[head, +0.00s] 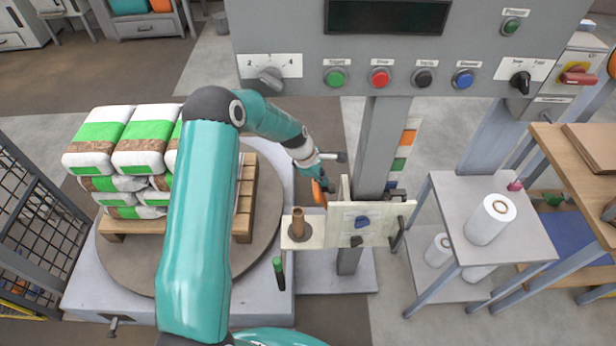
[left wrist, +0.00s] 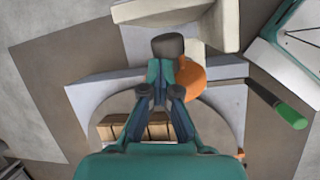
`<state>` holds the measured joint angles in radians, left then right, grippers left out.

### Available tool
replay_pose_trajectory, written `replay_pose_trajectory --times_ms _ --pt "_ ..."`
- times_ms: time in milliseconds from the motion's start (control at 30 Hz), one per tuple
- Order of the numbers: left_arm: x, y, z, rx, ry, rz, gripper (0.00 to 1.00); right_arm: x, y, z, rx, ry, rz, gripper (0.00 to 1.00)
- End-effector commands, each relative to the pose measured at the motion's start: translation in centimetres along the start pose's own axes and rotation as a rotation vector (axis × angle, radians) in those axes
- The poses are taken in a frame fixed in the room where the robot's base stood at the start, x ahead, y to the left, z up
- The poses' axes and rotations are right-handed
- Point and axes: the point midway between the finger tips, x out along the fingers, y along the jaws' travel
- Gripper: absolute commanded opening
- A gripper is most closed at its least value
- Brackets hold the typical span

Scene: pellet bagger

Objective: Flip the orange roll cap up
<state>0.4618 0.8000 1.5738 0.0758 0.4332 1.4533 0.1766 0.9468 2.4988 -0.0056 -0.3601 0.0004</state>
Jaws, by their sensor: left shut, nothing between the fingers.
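The orange roll cap (head: 319,193) shows at the left side of the cream panel bracket, seen nearly edge-on and partly hidden by my gripper. In the left wrist view it is a rounded orange disc (left wrist: 191,78) just right of my fingertips. My left gripper (head: 327,184) is shut and empty, right beside the cap. My right gripper is not in view.
A brown spool (head: 298,224) stands upright on the cream bracket (head: 340,228). A green-tipped lever (head: 279,265) hangs below it. The grey post (head: 380,140) and control panel (head: 400,50) are close behind. Stacked sacks (head: 125,140) sit on a pallet at left.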

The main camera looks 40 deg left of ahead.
Motion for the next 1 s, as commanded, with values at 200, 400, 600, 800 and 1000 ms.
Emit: replay_pose_trajectory --times_ms 200,400,600,800,1000 --pt "0.9 -0.2 1.6 0.001 -0.001 -0.016 0.0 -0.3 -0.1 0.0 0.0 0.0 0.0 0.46" --pt "1.2 -0.1 2.2 -0.001 0.0 -0.016 0.0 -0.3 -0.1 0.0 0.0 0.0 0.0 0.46" --pt "1.3 0.0 2.5 -0.001 -0.001 -0.015 0.0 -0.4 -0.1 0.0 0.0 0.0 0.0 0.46" --pt "1.3 0.0 2.5 -0.001 -0.002 -0.015 0.0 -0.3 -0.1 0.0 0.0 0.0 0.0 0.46" --pt "1.2 0.0 2.6 -0.001 -0.003 -0.014 0.0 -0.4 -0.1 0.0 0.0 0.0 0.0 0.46"
